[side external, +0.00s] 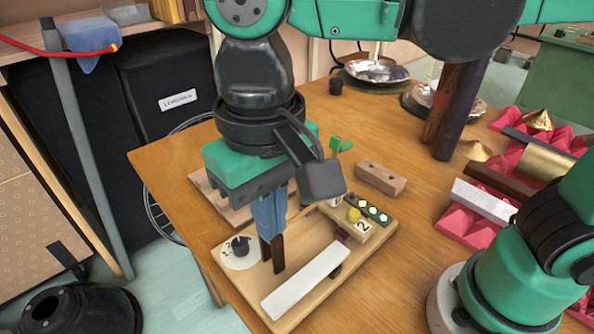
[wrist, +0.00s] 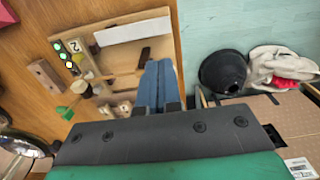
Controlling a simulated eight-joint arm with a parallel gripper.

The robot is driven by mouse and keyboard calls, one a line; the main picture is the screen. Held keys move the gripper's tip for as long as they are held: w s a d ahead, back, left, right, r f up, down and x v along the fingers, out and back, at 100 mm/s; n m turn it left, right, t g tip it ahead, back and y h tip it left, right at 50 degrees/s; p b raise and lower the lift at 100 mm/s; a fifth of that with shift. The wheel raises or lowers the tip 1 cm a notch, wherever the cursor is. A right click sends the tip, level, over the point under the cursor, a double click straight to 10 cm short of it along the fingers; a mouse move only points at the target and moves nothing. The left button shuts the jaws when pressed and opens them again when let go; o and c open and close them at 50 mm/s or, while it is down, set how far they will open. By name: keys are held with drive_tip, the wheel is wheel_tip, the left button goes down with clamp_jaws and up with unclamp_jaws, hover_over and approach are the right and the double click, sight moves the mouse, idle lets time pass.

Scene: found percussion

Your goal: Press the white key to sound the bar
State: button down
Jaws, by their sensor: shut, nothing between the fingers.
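The white key (side external: 305,280) is a long pale bar lying on the right part of a shallow wooden tray (side external: 238,286). It also shows near the top of the wrist view (wrist: 130,31). My gripper (side external: 270,238) has blue fingers, shut and empty, pointing down over the tray, left of and behind the key in the side view. In the wrist view its fingers (wrist: 160,66) sit below the key's right end, apart from it in the picture. A dark brown piece (side external: 278,254) shows right beneath the fingers; whether they touch it is unclear. Which part is the sounding bar is unclear.
A white disc with a black knob (side external: 240,245) is at the tray's left. A numbered tile (side external: 363,227), a yellow knob (side external: 353,215) and a strip of lights (side external: 375,211) are at its back right. A wooden block (side external: 381,179) lies behind. Pink foam (side external: 462,226) is to the right.

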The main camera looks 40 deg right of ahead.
sight(276, 302)
wheel_tip(276, 302, down, 14)
drive_tip(key=shift+r, duration=0.2)
idle(0.4)
drive_tip(key=shift+a+f, duration=0.2)
drive_tip(key=shift+f, duration=0.5)
drive_tip(key=shift+r, duration=0.9)
wheel_tip(276, 302, up, 14)
idle(0.4)
idle(0.6)
